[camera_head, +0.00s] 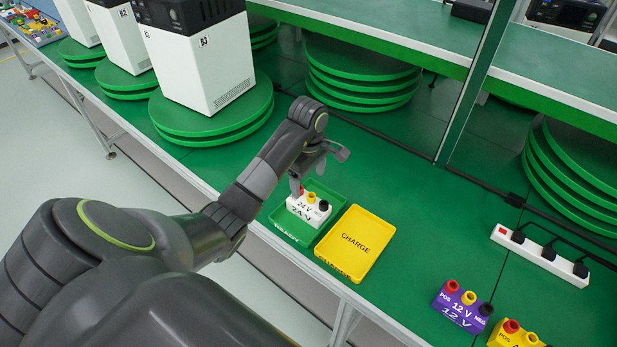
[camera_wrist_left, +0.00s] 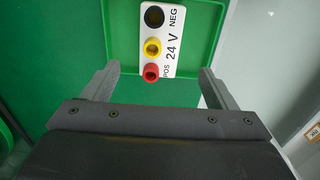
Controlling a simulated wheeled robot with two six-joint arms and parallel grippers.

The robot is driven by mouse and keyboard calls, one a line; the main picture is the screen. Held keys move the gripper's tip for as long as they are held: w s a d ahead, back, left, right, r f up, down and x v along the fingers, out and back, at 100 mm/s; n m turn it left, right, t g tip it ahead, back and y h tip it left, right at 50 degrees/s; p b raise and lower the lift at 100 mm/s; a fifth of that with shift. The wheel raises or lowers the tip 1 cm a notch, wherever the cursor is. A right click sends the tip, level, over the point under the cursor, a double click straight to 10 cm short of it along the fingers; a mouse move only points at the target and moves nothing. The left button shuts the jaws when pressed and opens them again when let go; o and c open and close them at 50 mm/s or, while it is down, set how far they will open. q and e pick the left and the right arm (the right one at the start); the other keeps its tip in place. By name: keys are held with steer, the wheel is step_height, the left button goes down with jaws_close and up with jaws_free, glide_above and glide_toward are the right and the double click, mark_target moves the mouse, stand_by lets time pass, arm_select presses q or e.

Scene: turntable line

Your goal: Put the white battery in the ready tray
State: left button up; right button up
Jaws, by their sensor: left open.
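The white battery (camera_head: 308,208), marked 24 V with red, yellow and black terminals, sits in the green ready tray (camera_head: 284,235). In the left wrist view the white battery (camera_wrist_left: 172,45) lies beyond my fingers, with the green tray (camera_wrist_left: 212,15) around it. My left gripper (camera_head: 318,172) is open just above the battery, its fingers near the red terminal end. In the left wrist view the left gripper (camera_wrist_left: 160,85) has its fingers spread wide with nothing between the tips. My right gripper is not in view.
A yellow CHARGE tray (camera_head: 356,243) stands right beside the green tray and is empty. A purple 12 V battery (camera_head: 462,305), a yellow battery (camera_head: 515,335) and a white power strip (camera_head: 540,256) are at the right. White units (camera_head: 200,65) on green turntables stand behind. The green bench between is clear.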

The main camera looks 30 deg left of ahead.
arm_select(q)
steer(key=shift+r+p, duration=0.35)
steer(key=shift+r, duration=0.25)
